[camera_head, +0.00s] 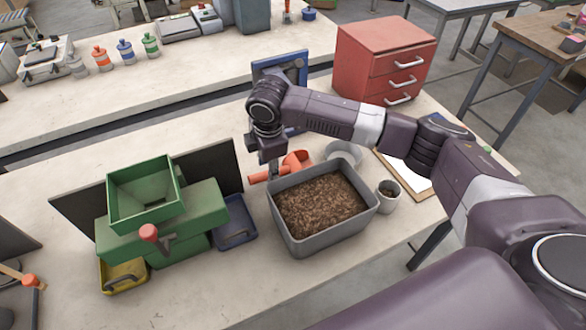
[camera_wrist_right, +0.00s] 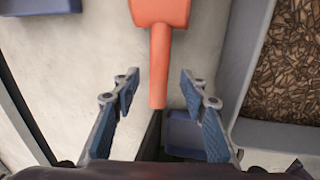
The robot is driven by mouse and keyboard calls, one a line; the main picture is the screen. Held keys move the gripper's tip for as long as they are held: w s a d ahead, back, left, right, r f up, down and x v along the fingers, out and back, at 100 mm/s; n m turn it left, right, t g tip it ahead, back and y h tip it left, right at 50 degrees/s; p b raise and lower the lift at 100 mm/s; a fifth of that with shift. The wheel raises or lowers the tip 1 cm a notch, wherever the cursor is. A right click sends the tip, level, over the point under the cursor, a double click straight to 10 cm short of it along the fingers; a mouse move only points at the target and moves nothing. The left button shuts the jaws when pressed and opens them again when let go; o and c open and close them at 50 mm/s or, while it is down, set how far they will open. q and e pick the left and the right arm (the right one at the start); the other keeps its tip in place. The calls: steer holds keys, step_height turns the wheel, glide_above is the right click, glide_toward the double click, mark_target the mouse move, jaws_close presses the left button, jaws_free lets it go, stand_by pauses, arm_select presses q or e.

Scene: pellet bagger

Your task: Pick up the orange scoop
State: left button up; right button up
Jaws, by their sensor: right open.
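The orange scoop (camera_head: 296,160) lies on the bench, against or just behind the grey bin, its handle pointing left in the head view. My right gripper (camera_head: 267,168) is over the handle, pointing down, and partly hides the scoop. In the right wrist view the scoop (camera_wrist_right: 159,12) shows at the top, and its handle runs down between the open fingers of my right gripper (camera_wrist_right: 158,92). There is a gap on both sides of the handle. My left gripper is not in view.
The grey bin (camera_head: 289,237) of brown pellets stands close beside my right gripper. A green machine (camera_head: 190,222) with blue (camera_head: 236,228) and yellow trays (camera_head: 124,278) is left. A grey cup (camera_head: 389,196), white bowl (camera_head: 343,150) and red drawers (camera_head: 370,60) stand right. The front bench is clear.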

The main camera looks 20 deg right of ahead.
steer(key=f, duration=0.2)
steer(key=w+f+p, duration=0.1)
steer(key=f, duration=0.1)
steer(key=shift+d, duration=0.15)
steer(key=shift+c, duration=0.4)
jaws_close()
